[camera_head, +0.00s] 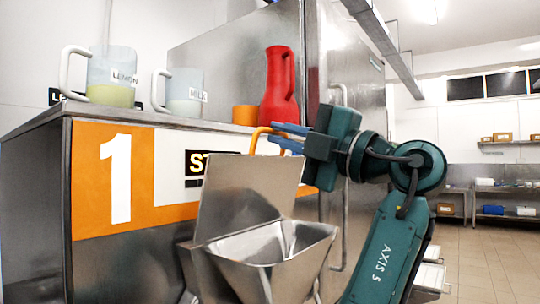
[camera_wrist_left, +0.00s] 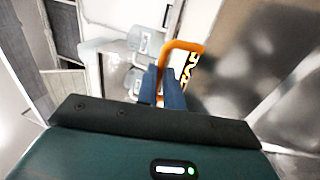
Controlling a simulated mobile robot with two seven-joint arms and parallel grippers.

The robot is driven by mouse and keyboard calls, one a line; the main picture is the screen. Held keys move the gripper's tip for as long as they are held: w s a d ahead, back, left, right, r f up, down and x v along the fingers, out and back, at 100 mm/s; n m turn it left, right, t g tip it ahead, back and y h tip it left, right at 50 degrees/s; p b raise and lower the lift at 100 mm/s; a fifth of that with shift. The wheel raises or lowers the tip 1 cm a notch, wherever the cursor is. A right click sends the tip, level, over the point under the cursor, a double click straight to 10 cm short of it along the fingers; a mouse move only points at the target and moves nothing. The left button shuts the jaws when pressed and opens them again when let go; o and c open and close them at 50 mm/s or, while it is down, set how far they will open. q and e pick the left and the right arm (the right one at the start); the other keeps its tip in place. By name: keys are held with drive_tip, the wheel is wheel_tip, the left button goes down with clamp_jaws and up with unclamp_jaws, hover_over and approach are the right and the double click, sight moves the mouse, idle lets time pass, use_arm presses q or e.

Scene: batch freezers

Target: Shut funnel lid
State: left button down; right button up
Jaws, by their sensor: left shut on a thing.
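The funnel lid (camera_head: 240,192) is a flat grey metal plate standing raised, slightly tilted, at the back of the metal funnel (camera_head: 322,232). The funnel's mouth is uncovered. An orange handle (camera_head: 258,134) arches from the lid's top edge; it also shows in the wrist view (camera_wrist_left: 185,46). My left gripper (camera_head: 284,136), with blue fingers, is shut on the orange handle. In the wrist view the fingers (camera_wrist_left: 165,84) are close together at the handle. My right gripper is not in view.
A metal machine (camera_head: 35,210) with an orange "1" panel stands behind the funnel. Open floor (camera_head: 485,255) lies to the right.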

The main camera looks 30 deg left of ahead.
use_arm(q)
drive_tip(key=shift+s+d+f+y+b, duration=0.1)
drive_tip(key=shift+d+f+y+b, duration=0.25)
drive_tip(key=shift+d+b, duration=0.2)
drive_tip(key=shift+d+f+y+b, duration=0.25)
drive_tip(key=shift+d+y+b, duration=0.15)
drive_tip(key=shift+b, duration=0.1)
drive_tip(key=c, duration=1.5)
unclamp_jaws()
drive_tip(key=b+v, duration=0.1)
drive_tip(key=v, duration=1.2)
drive_tip(key=shift+d+r+b, duration=0.1)
drive_tip(key=shift+b, duration=0.25)
